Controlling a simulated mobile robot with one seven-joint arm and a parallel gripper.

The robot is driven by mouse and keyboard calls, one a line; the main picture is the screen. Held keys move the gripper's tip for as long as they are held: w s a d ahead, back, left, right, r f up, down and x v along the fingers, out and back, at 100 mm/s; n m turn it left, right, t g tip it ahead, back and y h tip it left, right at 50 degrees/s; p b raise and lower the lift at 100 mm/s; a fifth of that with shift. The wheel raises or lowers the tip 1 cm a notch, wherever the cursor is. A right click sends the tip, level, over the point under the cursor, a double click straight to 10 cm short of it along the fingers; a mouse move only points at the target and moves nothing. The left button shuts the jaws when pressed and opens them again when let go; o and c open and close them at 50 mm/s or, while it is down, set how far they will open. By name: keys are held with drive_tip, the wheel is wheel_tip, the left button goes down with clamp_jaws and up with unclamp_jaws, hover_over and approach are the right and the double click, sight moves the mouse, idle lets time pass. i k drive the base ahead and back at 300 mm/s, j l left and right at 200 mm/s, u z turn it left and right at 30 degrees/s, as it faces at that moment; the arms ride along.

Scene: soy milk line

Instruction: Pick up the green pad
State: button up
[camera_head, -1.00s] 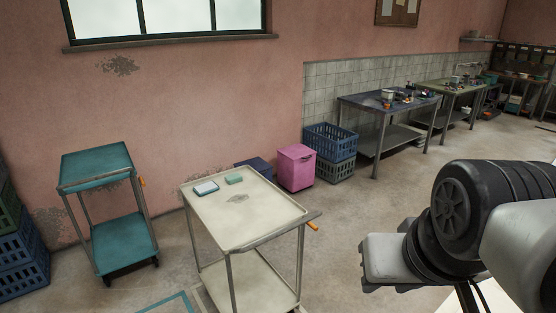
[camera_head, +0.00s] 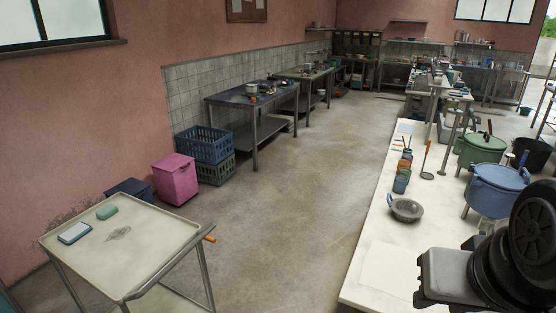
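A small green pad (camera_head: 107,212) lies flat on the top of the cream-coloured cart (camera_head: 150,258) at the lower left. Beside it, to its lower left, lies a pale pad with a blue edge (camera_head: 75,233); the two are apart. Part of my arm shows at the lower right, over the white counter, well away from the cart. My gripper's fingers are not in view.
A pink bin (camera_head: 175,179) and blue crates (camera_head: 204,145) stand behind the cart. Open floor (camera_head: 278,225) lies between cart and counter.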

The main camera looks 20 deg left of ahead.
sight(109, 210)
drive_tip(key=j, duration=5.95)
drive_tip(key=i+z, duration=0.05)
drive_tip(key=i, duration=0.05)
